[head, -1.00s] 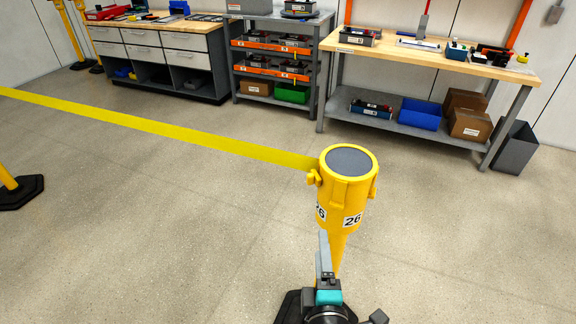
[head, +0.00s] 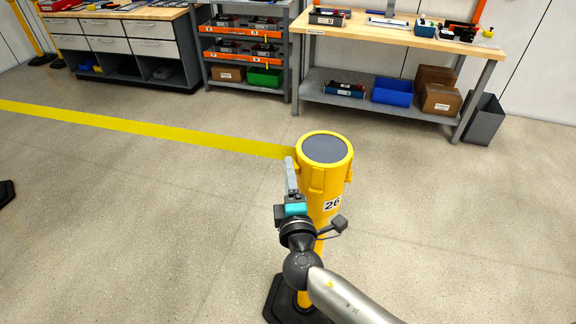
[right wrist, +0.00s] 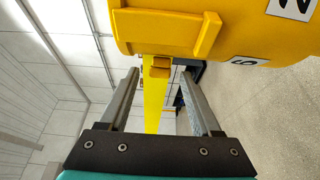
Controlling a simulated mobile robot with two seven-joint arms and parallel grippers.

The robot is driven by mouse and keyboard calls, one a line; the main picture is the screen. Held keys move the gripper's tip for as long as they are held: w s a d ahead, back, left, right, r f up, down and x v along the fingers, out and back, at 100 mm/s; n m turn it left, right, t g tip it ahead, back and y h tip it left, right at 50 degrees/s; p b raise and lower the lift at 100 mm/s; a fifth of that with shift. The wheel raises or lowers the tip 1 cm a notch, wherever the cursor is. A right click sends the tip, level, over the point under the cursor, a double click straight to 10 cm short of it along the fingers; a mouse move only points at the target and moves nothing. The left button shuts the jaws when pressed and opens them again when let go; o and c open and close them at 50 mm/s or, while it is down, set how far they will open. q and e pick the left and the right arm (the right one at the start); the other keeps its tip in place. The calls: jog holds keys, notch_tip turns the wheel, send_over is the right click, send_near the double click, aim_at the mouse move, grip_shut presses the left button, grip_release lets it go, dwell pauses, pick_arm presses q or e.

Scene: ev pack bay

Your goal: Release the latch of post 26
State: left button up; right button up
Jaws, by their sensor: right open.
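Post 26 (head: 325,180) is a yellow post with a grey top cap and a "26" label, upright on a dark base (head: 290,302). A yellow belt (head: 150,128) runs from its head to the left. My right gripper (head: 290,165) is in front of the left side of the post's head and hides the latch there. In the right wrist view its fingers (right wrist: 160,85) are open. The small yellow latch (right wrist: 160,67) at the belt's end shows between and beyond the fingertips, with no visible contact. The post's head (right wrist: 190,28) fills the top. My left gripper is not in view.
A wooden-topped workbench (head: 400,35) with bins and boxes below stands at the back, with a grey shelf rack (head: 247,50) and a drawer bench (head: 120,45) to its left. A grey bin (head: 484,120) stands at right. The floor around the post is clear.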

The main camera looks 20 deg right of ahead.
jog(key=shift+x, duration=1.5)
grip_shut()
dwell(0.4)
